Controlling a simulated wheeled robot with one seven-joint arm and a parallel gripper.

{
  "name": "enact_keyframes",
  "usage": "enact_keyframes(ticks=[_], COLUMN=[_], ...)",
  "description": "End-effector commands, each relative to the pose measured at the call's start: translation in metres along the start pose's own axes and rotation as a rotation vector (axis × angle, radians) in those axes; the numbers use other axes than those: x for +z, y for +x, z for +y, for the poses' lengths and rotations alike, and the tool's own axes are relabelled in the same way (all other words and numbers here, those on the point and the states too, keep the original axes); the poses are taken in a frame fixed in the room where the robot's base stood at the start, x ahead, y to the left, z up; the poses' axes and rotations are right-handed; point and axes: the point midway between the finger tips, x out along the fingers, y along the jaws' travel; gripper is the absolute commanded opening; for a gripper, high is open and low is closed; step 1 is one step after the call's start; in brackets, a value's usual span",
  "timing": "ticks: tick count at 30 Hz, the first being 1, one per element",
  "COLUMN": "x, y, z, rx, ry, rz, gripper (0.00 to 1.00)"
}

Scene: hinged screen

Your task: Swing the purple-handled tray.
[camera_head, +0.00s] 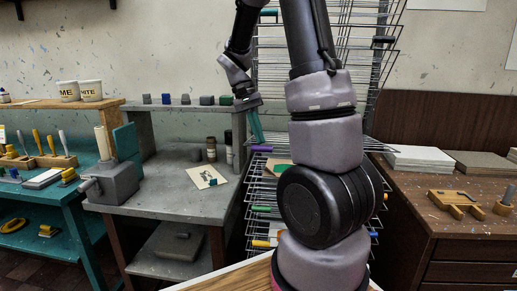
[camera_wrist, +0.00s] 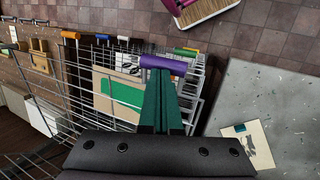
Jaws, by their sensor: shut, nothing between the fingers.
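The purple handle (camera_head: 262,149) is on the front edge of one wire tray of a tall drying rack (camera_head: 335,50). It also shows in the wrist view as a purple cylinder (camera_wrist: 163,65) just past my fingertips. My gripper (camera_head: 257,138) points down with its green fingers together, its tips right at the handle. In the wrist view the fingers (camera_wrist: 161,78) lie side by side and overlap the handle's lower edge; I cannot tell whether they touch it. A sheet with a green patch (camera_wrist: 120,92) lies on a rack tray. My arm hides much of the rack in the head view.
Other trays have green (camera_head: 261,209), orange (camera_head: 260,243) and blue handles. A grey bench (camera_head: 180,185) with a print (camera_head: 206,176) and bottles stands close on the left. A brown cabinet (camera_head: 430,215) with paper stacks stands on the right.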

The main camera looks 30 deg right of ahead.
Motion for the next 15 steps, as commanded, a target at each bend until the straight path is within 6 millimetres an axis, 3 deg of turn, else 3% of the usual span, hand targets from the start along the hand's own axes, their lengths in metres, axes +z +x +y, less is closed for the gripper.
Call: enact_keyframes(ticks=[15], x=[0.001], y=[0.034], z=[-0.012], rx=[0.001], ry=[-0.001], rz=[-0.001], gripper=[0.0])
